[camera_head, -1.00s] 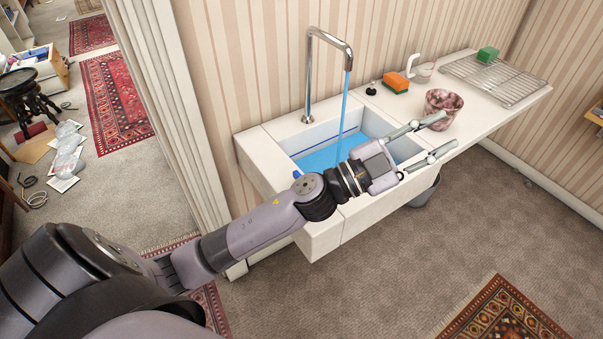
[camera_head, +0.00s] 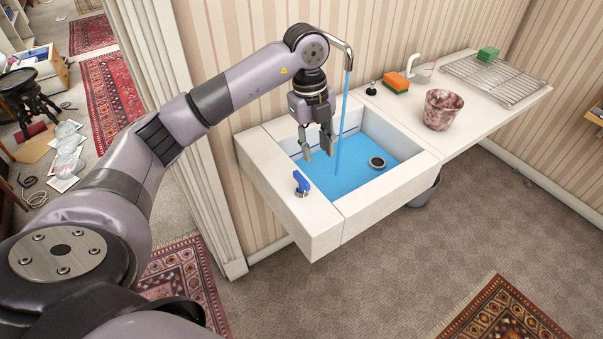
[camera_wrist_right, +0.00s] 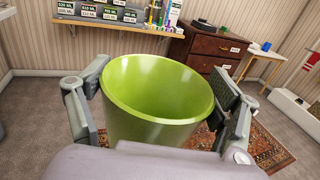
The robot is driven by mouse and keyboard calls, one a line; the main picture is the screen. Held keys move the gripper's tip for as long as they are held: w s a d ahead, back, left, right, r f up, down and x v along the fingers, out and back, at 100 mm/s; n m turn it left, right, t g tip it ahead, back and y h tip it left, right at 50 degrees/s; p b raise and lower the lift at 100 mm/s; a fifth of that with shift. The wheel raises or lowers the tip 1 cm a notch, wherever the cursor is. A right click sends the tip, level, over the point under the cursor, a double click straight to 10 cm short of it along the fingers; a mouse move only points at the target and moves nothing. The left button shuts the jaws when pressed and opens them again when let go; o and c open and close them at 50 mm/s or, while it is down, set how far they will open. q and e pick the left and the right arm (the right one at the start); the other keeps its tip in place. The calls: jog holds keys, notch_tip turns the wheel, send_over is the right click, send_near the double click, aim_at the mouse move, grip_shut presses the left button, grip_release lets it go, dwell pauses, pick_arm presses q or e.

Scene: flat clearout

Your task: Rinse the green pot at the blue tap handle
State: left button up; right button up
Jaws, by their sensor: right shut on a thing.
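The green pot (camera_wrist_right: 158,95) fills the middle of the right wrist view, its open rim facing up and its inside looking empty. My right gripper (camera_wrist_right: 160,105) is shut on it, with a finger on each side. The pot is not in the head view. The blue tap handle (camera_head: 301,183) stands on the sink's front left rim. A blue stream of water (camera_head: 345,120) runs from the metal tap (camera_head: 338,43) into the sink (camera_head: 413,172). My left gripper (camera_head: 318,152) points down over the sink, left of the stream, its fingers apart and empty.
A pink mottled pot (camera_head: 443,108), an orange sponge (camera_head: 395,83), a white-handled cup (camera_head: 421,73), a black stopper (camera_head: 371,89) and a wire rack (camera_head: 493,80) with a green sponge (camera_head: 488,54) are on the counter. Blue water covers the sink's floor around a round drain piece (camera_head: 377,163).

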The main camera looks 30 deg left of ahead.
aim_at(302, 177)
pick_arm(q)
jog(key=shift+n+y, duration=0.5)
jog(key=shift+y, duration=0.2)
jog(key=a+f+p, duration=0.1)
jog(key=f, duration=0.2)
jog(key=a+f+p, duration=0.1)
jog(key=f, duration=0.3)
jog(key=a+f, duration=0.1)
jog(key=f, duration=0.2)
jog(key=shift+s+a+f+p, duration=0.25)
jog(key=shift+a+f+p, duration=0.05)
jog(key=shift+f+p, duration=0.1)
jog(key=shift+c, duration=0.5)
grip_shut()
